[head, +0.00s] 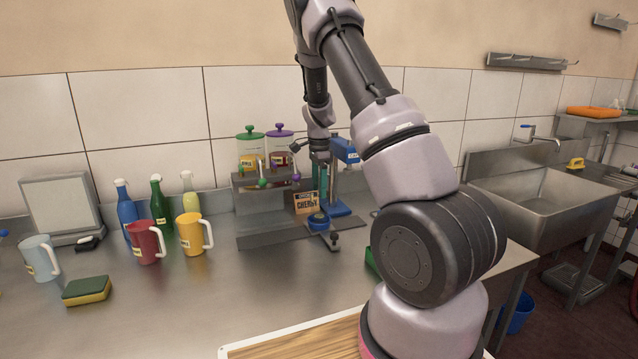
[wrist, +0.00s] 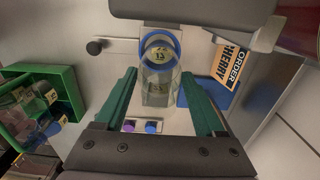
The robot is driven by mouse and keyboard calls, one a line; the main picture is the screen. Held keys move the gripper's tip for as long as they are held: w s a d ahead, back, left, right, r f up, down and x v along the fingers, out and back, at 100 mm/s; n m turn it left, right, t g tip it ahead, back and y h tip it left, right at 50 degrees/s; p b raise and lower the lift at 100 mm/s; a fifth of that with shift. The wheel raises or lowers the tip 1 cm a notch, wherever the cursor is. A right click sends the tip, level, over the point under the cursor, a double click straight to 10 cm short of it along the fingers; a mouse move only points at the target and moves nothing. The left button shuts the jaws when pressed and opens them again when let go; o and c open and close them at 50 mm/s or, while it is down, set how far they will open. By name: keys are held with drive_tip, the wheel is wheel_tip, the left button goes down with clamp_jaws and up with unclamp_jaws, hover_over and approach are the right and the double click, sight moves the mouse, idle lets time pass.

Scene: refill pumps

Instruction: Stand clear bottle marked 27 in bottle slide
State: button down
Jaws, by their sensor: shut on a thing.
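The clear bottle (wrist: 160,85) shows in the wrist view between the two green fingers of my gripper (wrist: 162,110), which is shut on it. Its label looks inverted and reads like 27. The bottle slide, with its blue ring (wrist: 176,44) and a black knob, lies beyond; the ring surrounds the bottle's far end in the picture. I cannot tell whether the base rests on the slide. In the head view my gripper (head: 320,180) points down at the dispenser, above the slide's blue ring (head: 319,224). The bottle is hard to make out there.
An order card reading CHERRY (head: 306,203) stands close beside my gripper. A dispenser stand with lidded jars (head: 252,150) and a blue pump (head: 345,152) crowd it. Mugs (head: 146,243) and coloured bottles stand left. A green crate (wrist: 62,82) holds more clear bottles.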

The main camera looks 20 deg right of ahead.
idle(0.5)
drive_tip(key=shift+f, duration=1.7)
idle(0.5)
unclamp_jaws()
drive_tip(key=shift+r, duration=4.5)
